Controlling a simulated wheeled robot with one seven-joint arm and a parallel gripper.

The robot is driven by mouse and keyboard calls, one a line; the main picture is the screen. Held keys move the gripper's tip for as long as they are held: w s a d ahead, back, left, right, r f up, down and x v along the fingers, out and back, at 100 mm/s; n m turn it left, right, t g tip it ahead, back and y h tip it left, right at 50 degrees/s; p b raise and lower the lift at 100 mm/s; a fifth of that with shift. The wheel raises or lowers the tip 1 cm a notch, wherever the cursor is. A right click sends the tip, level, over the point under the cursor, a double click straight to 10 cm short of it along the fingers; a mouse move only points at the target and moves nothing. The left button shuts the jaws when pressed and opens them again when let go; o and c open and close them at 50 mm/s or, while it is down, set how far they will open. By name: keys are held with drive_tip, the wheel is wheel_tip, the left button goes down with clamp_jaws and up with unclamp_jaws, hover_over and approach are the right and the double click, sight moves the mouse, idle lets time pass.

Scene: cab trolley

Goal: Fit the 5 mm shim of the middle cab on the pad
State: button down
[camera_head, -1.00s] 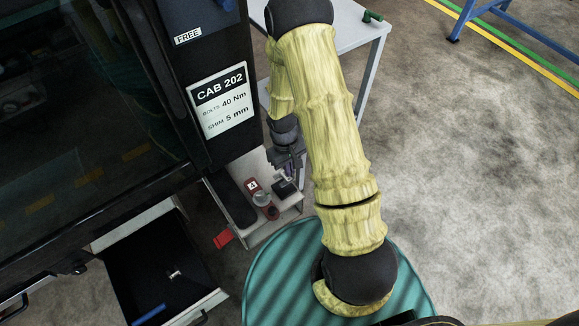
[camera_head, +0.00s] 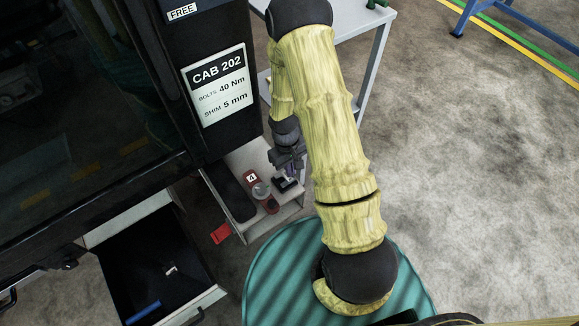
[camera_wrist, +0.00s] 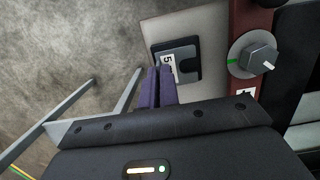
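The 5 mm shim, a dark plate with a notch and a white label reading 5, lies on a pale step; it shows in the wrist view (camera_wrist: 184,56) and small in the head view (camera_head: 281,184). My gripper (camera_wrist: 160,68) has its two purple fingers close together, with only a thin gap. The fingertips overlap the shim's near edge by the label; whether they touch it I cannot tell. In the head view my gripper (camera_head: 290,172) is just above the shim. I cannot tell for certain which surface is the pad.
A red part with a grey knob (camera_wrist: 255,55) stands right of the shim. The sign CAB 202 (camera_head: 217,84) reads SHIM 5 mm. An open dark drawer (camera_head: 140,256) holds a blue bar. A red piece (camera_head: 220,234) lies beside the step. A grey table (camera_head: 350,35) stands behind.

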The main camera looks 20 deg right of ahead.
drive_tip(key=shift+a+f, duration=0.1)
drive_tip(key=shift+f, duration=0.3)
idle(0.6)
idle(0.5)
drive_tip(key=c, duration=1.6)
unclamp_jaws()
drive_tip(key=r+p, duration=0.1)
drive_tip(key=r, duration=0.4)
drive_tip(key=w+r+p, duration=0.1)
drive_tip(key=r+p, duration=0.1)
drive_tip(key=r, duration=0.4)
drive_tip(key=w+r+p, duration=0.1)
drive_tip(key=r, duration=0.5)
drive_tip(key=shift+w+a+r+p, duration=0.1)
drive_tip(key=shift+w+a+p, duration=0.2)
drive_tip(key=shift+a, duration=0.1)
